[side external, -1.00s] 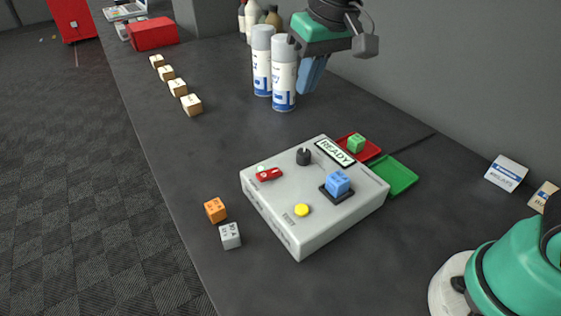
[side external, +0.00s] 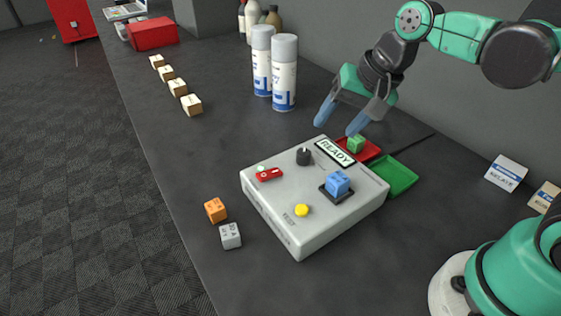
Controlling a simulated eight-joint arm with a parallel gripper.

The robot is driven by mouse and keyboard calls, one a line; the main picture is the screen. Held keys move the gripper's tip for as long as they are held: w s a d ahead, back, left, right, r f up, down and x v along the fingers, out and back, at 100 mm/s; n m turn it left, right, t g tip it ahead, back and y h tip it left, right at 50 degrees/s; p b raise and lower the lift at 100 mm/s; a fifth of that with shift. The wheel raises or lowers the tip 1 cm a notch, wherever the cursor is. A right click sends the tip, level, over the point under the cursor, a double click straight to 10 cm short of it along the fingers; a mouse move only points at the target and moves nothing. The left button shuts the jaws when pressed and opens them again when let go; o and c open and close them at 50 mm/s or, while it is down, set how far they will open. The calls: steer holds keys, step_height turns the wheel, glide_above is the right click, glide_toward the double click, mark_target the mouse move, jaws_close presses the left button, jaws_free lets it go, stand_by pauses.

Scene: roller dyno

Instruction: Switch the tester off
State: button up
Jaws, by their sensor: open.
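The tester (side external: 275,222) is a light grey box on the dark bench. Its READY display (side external: 335,152) is lit at the back edge. A red switch (side external: 269,174) sits at its left, beside a small pale lamp (side external: 261,168). A black knob (side external: 303,157) and a yellow TEST button (side external: 302,210) are on top. A blue cube (side external: 337,183) sits on the black pad of the tester. My gripper (side external: 337,120) is open and empty, above and behind the tester's back edge, with its blue fingers pointing down.
A green cube (side external: 356,144) lies in the red tray (side external: 373,149), beside an empty green tray (side external: 397,178). Two spray cans (side external: 283,75) stand behind. Several wooden blocks (side external: 178,88) form a row.

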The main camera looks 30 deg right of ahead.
mark_target(270, 173)
steer(key=w+a+f+m+g+y, duration=0.1)
steer(key=a+m, duration=0.1)
steer(key=m, duration=0.1)
steer(key=w+a+f+m+g, duration=0.1)
steer(key=w+a+m, duration=0.1)
steer(key=m, duration=0.1)
steer(key=w+a+f+m+g+y, duration=0.1)
steer(key=w+a+m+g, duration=0.1)
steer(key=m, duration=0.1)
steer(key=shift+w+m+y, duration=0.1)
steer(key=shift+m+y, duration=0.2)
steer(key=shift+m, duration=0.1)
steer(key=shift+w+a+f+m, duration=0.1)
steer(key=shift+a+f+m, duration=0.1)
steer(key=shift+m, duration=0.2)
steer(key=shift+a+f, duration=0.15)
steer(key=shift+f, duration=0.05)
steer(key=shift+x, duration=2.65)
jaws_close()
